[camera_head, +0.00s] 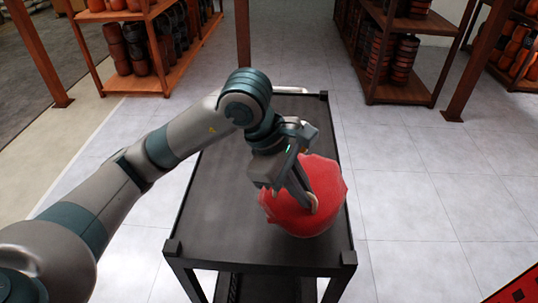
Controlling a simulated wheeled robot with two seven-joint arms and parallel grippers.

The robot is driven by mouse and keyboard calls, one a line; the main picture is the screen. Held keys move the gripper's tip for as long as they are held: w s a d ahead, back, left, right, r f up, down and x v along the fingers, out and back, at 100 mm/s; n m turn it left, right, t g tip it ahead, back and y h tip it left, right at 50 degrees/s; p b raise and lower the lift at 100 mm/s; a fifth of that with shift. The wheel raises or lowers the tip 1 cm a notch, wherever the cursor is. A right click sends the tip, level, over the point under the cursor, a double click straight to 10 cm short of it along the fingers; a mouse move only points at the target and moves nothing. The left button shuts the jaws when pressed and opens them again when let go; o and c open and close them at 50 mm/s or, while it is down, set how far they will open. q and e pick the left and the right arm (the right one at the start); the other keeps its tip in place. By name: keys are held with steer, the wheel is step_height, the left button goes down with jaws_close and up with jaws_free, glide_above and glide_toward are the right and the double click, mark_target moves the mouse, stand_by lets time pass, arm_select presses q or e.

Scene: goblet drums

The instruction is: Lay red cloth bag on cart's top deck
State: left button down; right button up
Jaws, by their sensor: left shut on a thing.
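The red cloth bag (325,188) is at the right side of the black cart's top deck (222,215), in the head view. My left gripper (308,206) reaches in from the left over the deck and is shut on the bag from above. Its fingers cover part of the bag's left side. The bag's underside is hidden, so I cannot tell whether it touches the deck or hangs just above it. My right gripper is not in view.
The rest of the deck is bare, with raised corner posts. Wooden shelves with drums stand behind at the left (130,45) and right (398,50). Tiled floor (420,200) is clear right of the cart. A red object (522,288) shows at the lower right corner.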

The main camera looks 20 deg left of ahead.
mark_target(279, 195)
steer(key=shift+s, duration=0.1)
arm_select(q)
steer(key=shift+w+a+f+p, duration=0.15)
steer(key=shift+a+f+p, duration=0.15)
steer(key=shift+a, duration=0.25)
steer(key=a, duration=0.1)
steer(key=a+f+p, duration=0.1)
steer(key=a+f, duration=0.1)
steer(key=a, duration=0.1)
steer(key=shift+w+f, duration=0.15)
steer(key=shift+w, duration=0.25)
steer(key=w+a+f+p, duration=0.1)
steer(key=a+f+p, duration=0.1)
steer(key=a+f, duration=0.2)
steer(key=shift+w+a+p, duration=0.3)
steer(key=shift+a, duration=0.8)
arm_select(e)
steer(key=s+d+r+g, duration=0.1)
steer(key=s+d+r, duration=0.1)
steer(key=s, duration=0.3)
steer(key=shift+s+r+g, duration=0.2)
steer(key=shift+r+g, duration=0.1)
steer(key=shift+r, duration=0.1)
